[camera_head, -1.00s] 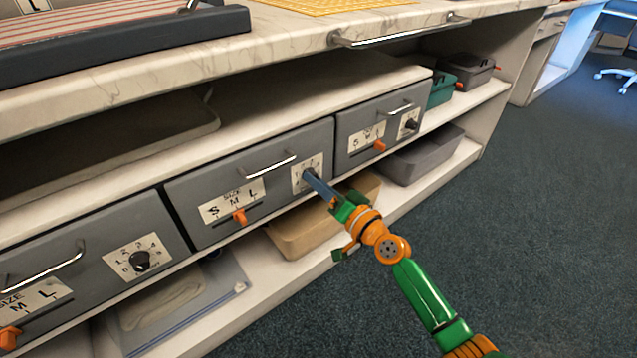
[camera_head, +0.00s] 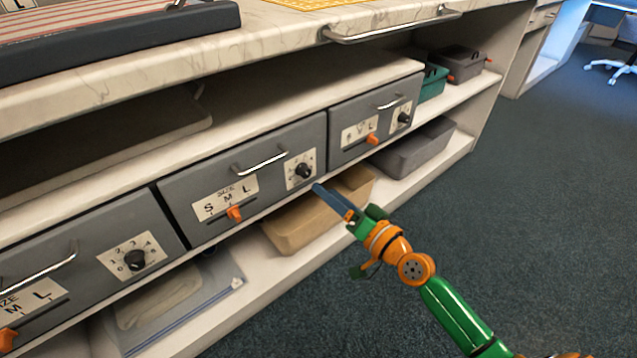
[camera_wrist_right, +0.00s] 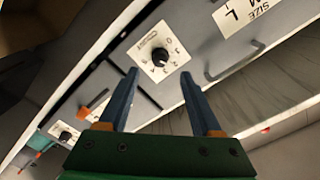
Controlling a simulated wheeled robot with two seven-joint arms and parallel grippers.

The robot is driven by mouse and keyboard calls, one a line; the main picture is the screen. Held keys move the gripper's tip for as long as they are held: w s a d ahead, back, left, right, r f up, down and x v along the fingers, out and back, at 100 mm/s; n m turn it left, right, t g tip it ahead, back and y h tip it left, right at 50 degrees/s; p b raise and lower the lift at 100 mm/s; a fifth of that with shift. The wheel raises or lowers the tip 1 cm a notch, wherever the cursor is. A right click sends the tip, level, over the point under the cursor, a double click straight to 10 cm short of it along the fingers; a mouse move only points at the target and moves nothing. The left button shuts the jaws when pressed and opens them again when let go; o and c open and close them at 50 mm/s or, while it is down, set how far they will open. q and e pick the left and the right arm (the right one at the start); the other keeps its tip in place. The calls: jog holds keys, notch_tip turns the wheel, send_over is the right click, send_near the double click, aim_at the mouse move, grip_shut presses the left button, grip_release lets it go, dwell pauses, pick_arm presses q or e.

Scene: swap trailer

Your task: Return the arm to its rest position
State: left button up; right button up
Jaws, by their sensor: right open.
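My right arm, green and orange, comes in from the lower right in the head view. Its gripper (camera_head: 318,188) is just off the front of the middle grey drawer, a little below and right of its black knob (camera_head: 304,170). In the right wrist view the two blue fingers (camera_wrist_right: 160,85) are apart with nothing between them. The black knob (camera_wrist_right: 160,56) on its white numbered plate shows beyond the fingertips, apart from them. The middle drawer (camera_head: 200,197) is closed, with an orange slider (camera_head: 234,213) near M. My left gripper is not in view.
Grey drawers (camera_head: 370,120) stand on either side of the middle one. A marble counter (camera_head: 280,38) with a metal handle (camera_head: 390,28) overhangs them. A tan bin (camera_head: 290,232) and a grey bin (camera_head: 415,150) sit on the lower shelf. Dark carpet (camera_head: 530,190) at right is open floor.

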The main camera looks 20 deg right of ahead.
jog(key=shift+s+d, duration=0.1)
jog(key=shift+s, duration=0.15)
